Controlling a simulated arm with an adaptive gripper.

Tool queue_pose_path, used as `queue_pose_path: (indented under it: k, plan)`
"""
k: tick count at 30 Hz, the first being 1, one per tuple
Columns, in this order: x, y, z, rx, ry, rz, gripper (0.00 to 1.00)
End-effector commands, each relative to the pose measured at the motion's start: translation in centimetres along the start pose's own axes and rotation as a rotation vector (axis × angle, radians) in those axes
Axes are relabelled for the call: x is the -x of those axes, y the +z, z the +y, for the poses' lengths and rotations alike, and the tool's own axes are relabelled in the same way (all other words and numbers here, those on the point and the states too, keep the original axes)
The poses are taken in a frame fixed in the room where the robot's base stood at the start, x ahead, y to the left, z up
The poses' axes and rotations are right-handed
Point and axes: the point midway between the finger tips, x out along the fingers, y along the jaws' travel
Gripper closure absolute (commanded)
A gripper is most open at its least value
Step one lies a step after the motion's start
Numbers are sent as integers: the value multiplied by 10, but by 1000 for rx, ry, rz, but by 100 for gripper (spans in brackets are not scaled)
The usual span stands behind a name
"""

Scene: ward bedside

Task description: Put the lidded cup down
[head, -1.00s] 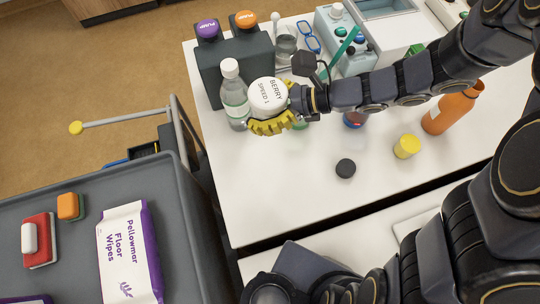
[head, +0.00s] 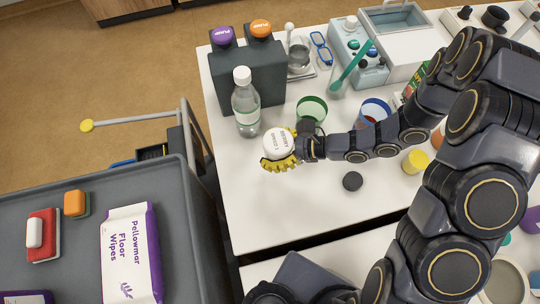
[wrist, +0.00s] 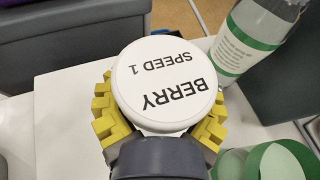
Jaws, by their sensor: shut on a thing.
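The lidded cup has a round white lid marked "BERRY SPEED 1" (head: 277,142). Its lid also fills the middle of the wrist view (wrist: 165,82). My gripper (head: 281,161) is shut on the cup, with yellow ribbed fingers on both sides of it just below the lid. The lid hides the cup's body, so I cannot tell whether its base touches the white table (head: 250,215). The cup is near the left part of the table, in front of the clear bottle.
A clear bottle (head: 246,103) with a white cap stands close behind the cup. A green-rimmed cup (head: 312,110) is behind my wrist. A black disc (head: 352,181) and a yellow cup (head: 415,161) stand to the right. The table's front-left area is clear.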

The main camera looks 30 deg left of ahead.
Motion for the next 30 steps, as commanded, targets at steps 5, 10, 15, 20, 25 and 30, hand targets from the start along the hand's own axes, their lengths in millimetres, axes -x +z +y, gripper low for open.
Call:
queue_pose_path:
  k: [5, 10, 15, 20, 25, 30]
  plan:
    - [-3, -9, 0, 0, 0, -1, 79]
    - [-11, -30, 1, -5, 0, -2, 79]
    - [-15, -40, 0, -1, -1, -1, 79]
    - [-15, -39, 0, 1, -1, -1, 79]
    - [-16, -42, 0, 0, -1, -3, 79]
    - [-16, -42, 0, 0, 0, -1, 5]
